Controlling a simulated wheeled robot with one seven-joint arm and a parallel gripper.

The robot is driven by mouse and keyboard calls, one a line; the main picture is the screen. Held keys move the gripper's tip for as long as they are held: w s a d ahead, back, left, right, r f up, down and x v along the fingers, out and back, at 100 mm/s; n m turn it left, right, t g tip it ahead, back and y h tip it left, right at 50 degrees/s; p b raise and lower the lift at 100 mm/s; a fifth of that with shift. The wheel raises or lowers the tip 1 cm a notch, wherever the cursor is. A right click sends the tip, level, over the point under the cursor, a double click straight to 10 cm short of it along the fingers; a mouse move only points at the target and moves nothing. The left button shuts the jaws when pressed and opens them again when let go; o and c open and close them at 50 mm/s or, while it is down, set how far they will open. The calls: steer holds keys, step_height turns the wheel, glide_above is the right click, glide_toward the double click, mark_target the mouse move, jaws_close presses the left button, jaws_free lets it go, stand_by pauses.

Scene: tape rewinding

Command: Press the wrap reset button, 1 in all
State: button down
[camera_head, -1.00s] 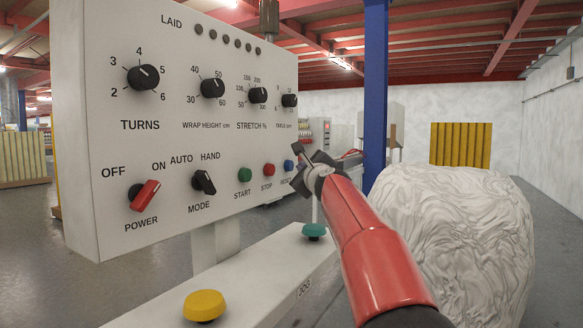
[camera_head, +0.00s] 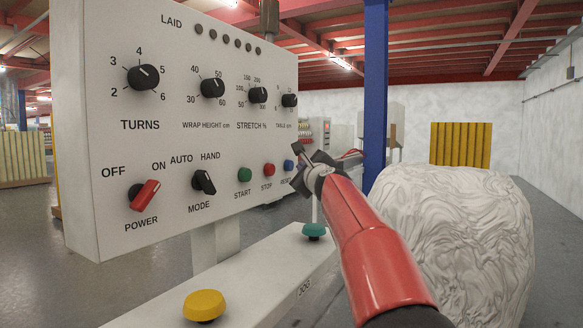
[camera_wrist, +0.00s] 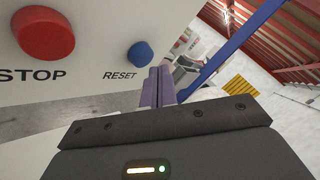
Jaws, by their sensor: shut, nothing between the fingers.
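The blue RESET button (camera_head: 289,165) is on the lower right of the white control panel (camera_head: 110,80), right of the red STOP button (camera_head: 268,170) and the green START button (camera_head: 244,174). My gripper (camera_head: 300,172) is in front of the panel's lower right edge, close to the RESET button. In the wrist view the blue RESET button (camera_wrist: 140,54) is just above and left of my shut, empty fingers (camera_wrist: 158,84). The fingertips look apart from the button, though the exact gap is hard to tell.
Dials and the red POWER switch (camera_head: 145,195) fill the rest of the panel. Below, a white ledge carries a yellow button (camera_head: 204,305) and a teal button (camera_head: 314,231). A white wrapped bulk (camera_head: 455,235) stands right of my arm. A blue post (camera_head: 376,90) rises behind.

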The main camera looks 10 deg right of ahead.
steer(key=shift+a, duration=0.15)
stand_by(0.3)
steer(key=shift+w+a+p, duration=0.2)
steer(key=shift+w+p, duration=0.05)
steer(key=shift+p, duration=0.05)
steer(key=shift+w+a, duration=0.3)
steer(key=shift+a, duration=0.15)
stand_by(0.8)
steer(key=shift+d, duration=0.1)
steer(key=shift+s+d+b, duration=0.45)
steer(key=shift+s+d, duration=0.1)
steer(key=shift+d, duration=0.05)
steer(key=shift+s+d+b, duration=0.6)
steer(key=shift+s+d, duration=0.15)
steer(key=shift+d, duration=0.3)
steer(key=shift+s+d+b, duration=0.55)
steer(key=shift+s+d, duration=0.2)
steer(key=shift+d, duration=0.25)
